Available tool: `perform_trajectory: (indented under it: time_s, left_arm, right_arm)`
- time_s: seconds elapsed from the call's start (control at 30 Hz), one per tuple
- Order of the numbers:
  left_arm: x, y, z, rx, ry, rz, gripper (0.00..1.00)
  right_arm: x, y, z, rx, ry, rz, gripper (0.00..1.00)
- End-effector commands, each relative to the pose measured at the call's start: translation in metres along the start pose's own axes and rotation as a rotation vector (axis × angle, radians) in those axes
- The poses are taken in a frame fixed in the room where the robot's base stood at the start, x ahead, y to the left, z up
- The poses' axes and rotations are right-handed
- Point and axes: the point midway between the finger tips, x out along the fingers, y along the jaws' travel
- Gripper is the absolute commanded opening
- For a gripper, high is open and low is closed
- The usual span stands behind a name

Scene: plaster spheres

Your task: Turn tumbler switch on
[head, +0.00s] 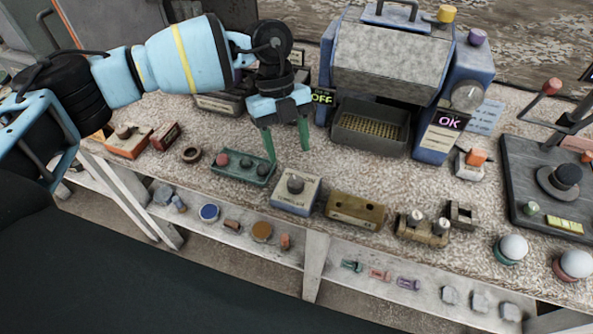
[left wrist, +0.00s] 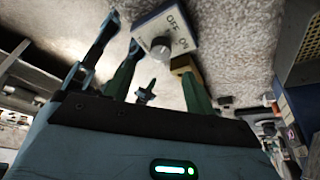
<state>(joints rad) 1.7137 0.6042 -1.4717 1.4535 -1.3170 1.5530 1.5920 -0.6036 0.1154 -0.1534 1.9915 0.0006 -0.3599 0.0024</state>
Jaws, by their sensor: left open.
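The tumbler switch (head: 297,194) is a small grey-white box with a blue base and a dark knob on top, standing near the table's front edge. In the left wrist view the box (left wrist: 178,22) shows the words OFF and ON beside its rounded metal knob (left wrist: 160,48). Which way the lever is set I cannot tell. My left gripper (head: 287,148) points down with green fingers apart and empty, behind and above the box in the head view. In the left wrist view the fingers (left wrist: 157,62) stand on either side of the knob's line of sight. My right gripper is not in view.
Behind stands a blue machine (head: 390,60) with OFF and OK displays. White plaster spheres (head: 513,248) sit at the front right. Speckled table shows between them.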

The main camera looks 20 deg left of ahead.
Motion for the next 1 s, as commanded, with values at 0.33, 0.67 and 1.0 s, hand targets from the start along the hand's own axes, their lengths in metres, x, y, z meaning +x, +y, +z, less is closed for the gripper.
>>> perform_trajectory:
  time_s: [0.33, 0.67, 1.0]
  left_arm:
    - [0.044, 0.0, -0.002, 0.003, 0.003, 0.001, 0.55]
    - [0.076, 0.0, -0.002, 0.003, 0.003, -0.001, 0.55]
    - [0.077, -0.001, -0.002, 0.004, 0.003, -0.002, 0.5]
  right_arm:
    - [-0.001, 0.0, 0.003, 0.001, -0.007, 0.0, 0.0]
    - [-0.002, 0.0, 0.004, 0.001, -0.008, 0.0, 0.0]
    - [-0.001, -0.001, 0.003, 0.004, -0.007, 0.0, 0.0]
